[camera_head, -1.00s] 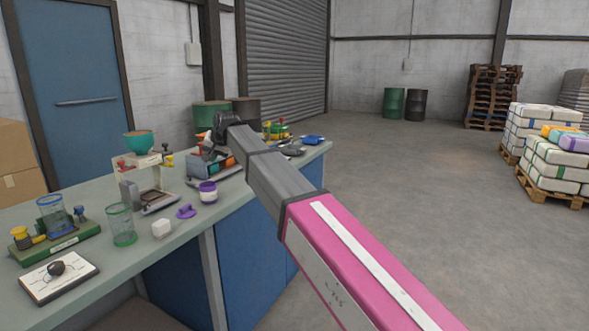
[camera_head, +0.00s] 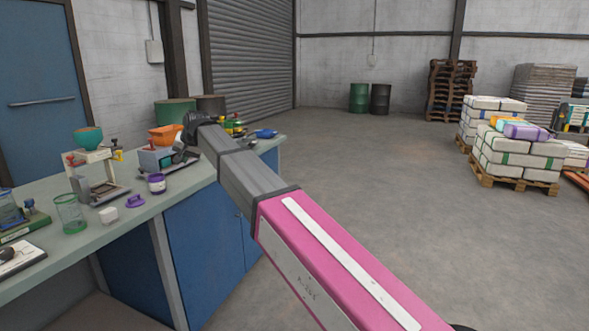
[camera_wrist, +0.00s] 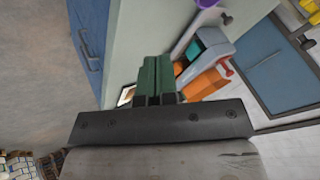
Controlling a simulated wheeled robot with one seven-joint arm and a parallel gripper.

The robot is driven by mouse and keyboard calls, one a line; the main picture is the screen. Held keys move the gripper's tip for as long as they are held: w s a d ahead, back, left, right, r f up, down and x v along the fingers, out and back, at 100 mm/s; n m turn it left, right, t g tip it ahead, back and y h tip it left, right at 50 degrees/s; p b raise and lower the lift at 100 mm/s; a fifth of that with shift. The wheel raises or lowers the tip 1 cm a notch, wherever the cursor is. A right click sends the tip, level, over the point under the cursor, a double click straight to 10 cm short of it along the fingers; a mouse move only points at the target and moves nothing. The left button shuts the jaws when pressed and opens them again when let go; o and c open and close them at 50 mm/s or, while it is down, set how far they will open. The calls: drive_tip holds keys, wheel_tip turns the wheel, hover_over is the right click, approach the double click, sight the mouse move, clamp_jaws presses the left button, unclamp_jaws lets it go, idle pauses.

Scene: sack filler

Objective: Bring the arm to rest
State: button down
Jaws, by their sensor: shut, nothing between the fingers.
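My arm, pink and grey, reaches from the lower right of the head view toward the far end of the workbench (camera_head: 195,190). Its dark end is over or in front of the bench's far part, and the fingers cannot be made out there. In the wrist view my gripper (camera_wrist: 157,75) shows two green fingers side by side, shut with nothing between them. An orange bin (camera_wrist: 205,83) and a grey device (camera_wrist: 208,50) are just right of the fingers. The bench's blue front (camera_wrist: 90,40) is to the left. I cannot tell the gap between fingers and bench.
Two drums (camera_head: 369,98) stand at the back. Pallets of sacks (camera_head: 515,155) stand at right. The floor between is clear.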

drive_tip(key=d+f+m+g+h, duration=0.1)
drive_tip(key=d+f+h, duration=0.1)
drive_tip(key=d+f, duration=1.25)
drive_tip(key=d+f+h, duration=0.2)
drive_tip(key=d+f, duration=0.9)
drive_tip(key=d, duration=0.6)
drive_tip(key=s+d+f+g, duration=0.1)
drive_tip(key=s+d+f, duration=0.4)
drive_tip(key=d, duration=0.4)
drive_tip(key=s+d+f+g+h, duration=0.1)
drive_tip(key=s+d+f, duration=0.5)
drive_tip(key=s+d, duration=0.2)
drive_tip(key=s+d+f+g+h, duration=0.1)
drive_tip(key=s+d+f, duration=0.4)
drive_tip(key=d, duration=0.4)
drive_tip(key=shift+s+d+f+m, duration=0.3)
drive_tip(key=shift+s+d+m, duration=0.1)
drive_tip(key=shift+s, duration=0.25)
